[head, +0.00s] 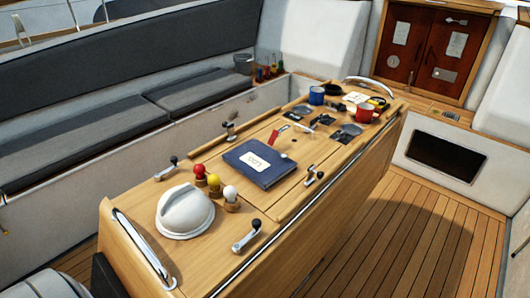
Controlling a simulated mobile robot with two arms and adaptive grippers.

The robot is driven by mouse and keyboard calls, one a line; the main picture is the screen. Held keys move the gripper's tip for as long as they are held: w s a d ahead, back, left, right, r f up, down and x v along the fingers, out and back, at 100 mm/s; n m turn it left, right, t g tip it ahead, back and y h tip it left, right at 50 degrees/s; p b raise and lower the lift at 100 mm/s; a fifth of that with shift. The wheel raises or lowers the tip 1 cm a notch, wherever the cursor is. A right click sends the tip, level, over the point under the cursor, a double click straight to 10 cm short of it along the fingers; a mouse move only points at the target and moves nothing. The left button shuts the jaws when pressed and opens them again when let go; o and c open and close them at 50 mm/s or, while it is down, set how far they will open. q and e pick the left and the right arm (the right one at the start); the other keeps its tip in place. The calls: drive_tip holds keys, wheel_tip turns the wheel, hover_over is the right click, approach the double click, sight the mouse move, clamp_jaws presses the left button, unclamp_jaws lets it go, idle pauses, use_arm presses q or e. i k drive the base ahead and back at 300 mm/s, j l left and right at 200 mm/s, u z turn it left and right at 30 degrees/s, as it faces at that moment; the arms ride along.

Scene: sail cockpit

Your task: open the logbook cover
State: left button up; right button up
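The logbook (261,163) is a dark blue book with a white label on its cover. It lies flat and closed near the middle of the wooden cockpit table (239,262). Neither of my grippers shows in the head view, so I see nothing touching the book.
A white dome-shaped object (185,211) stands at the table's near end beside red, yellow and white-topped knobs (214,182). A blue mug (317,95) and a red mug (364,112) stand toward the far end. A cushioned bench (90,130) runs along the left; the plank floor (420,235) at right is clear.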

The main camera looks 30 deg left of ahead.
sight(263, 163)
drive_tip(key=i+l+u, duration=0.1)
drive_tip(key=u, duration=1.65)
drive_tip(key=i+l+u, duration=0.1)
drive_tip(key=l+u, duration=0.75)
drive_tip(key=l, duration=0.25)
drive_tip(key=k+l+u, duration=0.1)
drive_tip(key=l+u, duration=0.35)
drive_tip(key=k+l+u, duration=0.15)
drive_tip(key=l+u, duration=0.3)
drive_tip(key=l, duration=0.15)
